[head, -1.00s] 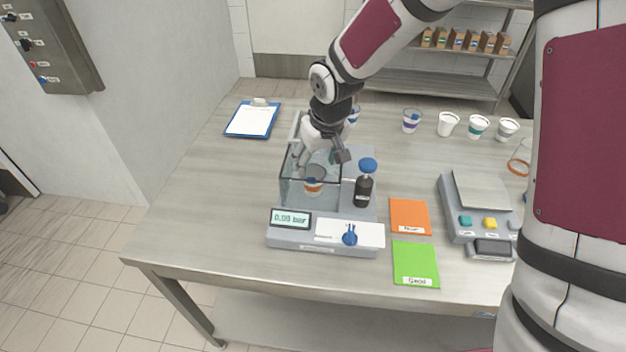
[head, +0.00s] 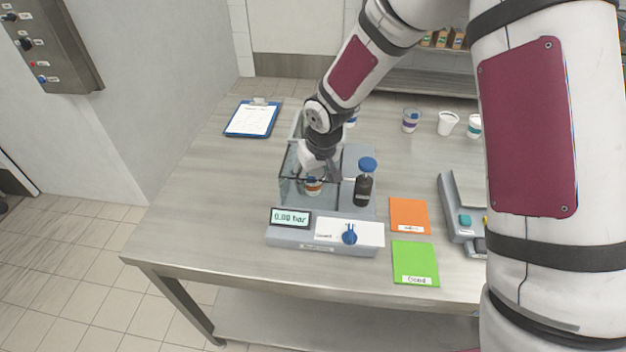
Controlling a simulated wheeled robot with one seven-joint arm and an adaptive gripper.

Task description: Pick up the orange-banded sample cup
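The orange-banded sample cup (head: 313,187) stands inside the clear-walled chamber (head: 288,192) of the filler machine, upright as far as I can see. My gripper (head: 318,172) reaches down into the chamber from above, right at the cup's top. The gripper body and the chamber's dark frame hide the cup's upper part. The fingertips are too small and covered to tell whether they are apart or touching the cup.
A dark bottle with a blue cap (head: 364,182) stands right of the chamber. Orange (head: 409,215) and green (head: 415,263) cards lie to the right. Several cups stand behind, including a purple-banded one (head: 410,121).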

